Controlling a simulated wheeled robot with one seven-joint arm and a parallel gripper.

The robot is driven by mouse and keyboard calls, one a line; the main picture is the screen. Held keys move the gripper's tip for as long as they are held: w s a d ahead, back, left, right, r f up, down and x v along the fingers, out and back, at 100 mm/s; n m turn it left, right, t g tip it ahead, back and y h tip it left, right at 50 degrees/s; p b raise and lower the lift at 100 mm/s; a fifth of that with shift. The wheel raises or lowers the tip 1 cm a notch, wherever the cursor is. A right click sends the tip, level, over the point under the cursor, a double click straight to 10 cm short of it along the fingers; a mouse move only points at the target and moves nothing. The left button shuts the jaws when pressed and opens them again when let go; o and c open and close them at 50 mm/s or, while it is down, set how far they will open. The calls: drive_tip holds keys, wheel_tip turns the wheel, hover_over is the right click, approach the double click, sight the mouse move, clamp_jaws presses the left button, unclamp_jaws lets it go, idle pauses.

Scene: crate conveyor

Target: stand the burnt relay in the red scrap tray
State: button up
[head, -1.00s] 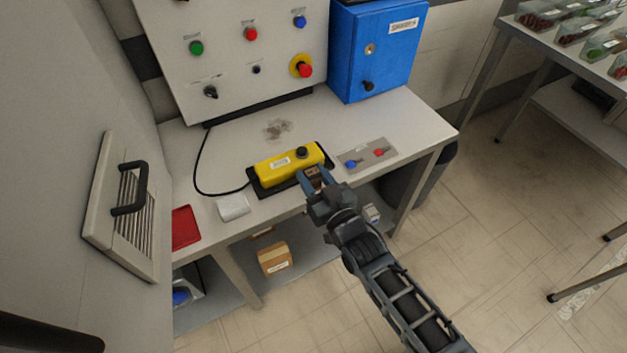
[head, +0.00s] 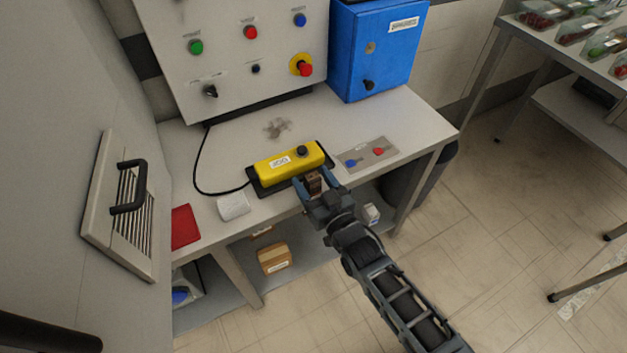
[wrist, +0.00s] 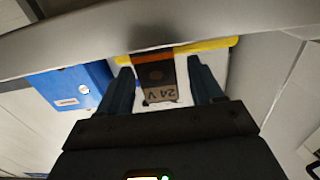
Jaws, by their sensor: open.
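The relay (head: 313,183) is a small dark brown block near the bench's front edge, just in front of the yellow control box. In the wrist view the relay (wrist: 155,75) shows a dark top, an orange-brown band and a pale face marked 24 V. My gripper (head: 315,184) is open, with one finger on each side of the relay. In the wrist view my gripper (wrist: 163,85) shows gaps between the relay and both fingers. What supports the relay from below is hidden. The red scrap tray (head: 185,227) lies on the bench's left front corner and looks empty.
The yellow control box (head: 290,162) sits on a black base with a cable leading left. A white object (head: 233,205) lies between it and the tray. A vented panel with a handle (head: 128,205) stands left.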

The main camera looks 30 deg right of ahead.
drive_tip(key=shift+r, duration=0.15)
drive_tip(key=shift+s, duration=0.35)
drive_tip(key=s, duration=1.1)
drive_tip(key=shift+s+b, duration=0.2)
drive_tip(key=shift+b, duration=0.2)
drive_tip(key=s+r+g, duration=0.1)
drive_tip(key=s+r, duration=0.2)
drive_tip(key=s, duration=0.6)
drive_tip(key=s+r+g, duration=0.1)
drive_tip(key=s+r, duration=0.3)
drive_tip(key=s, duration=0.5)
drive_tip(key=s+r+g, duration=0.1)
drive_tip(key=s+r, duration=0.9)
drive_tip(key=r, duration=0.2)
drive_tip(key=shift+s, duration=0.25)
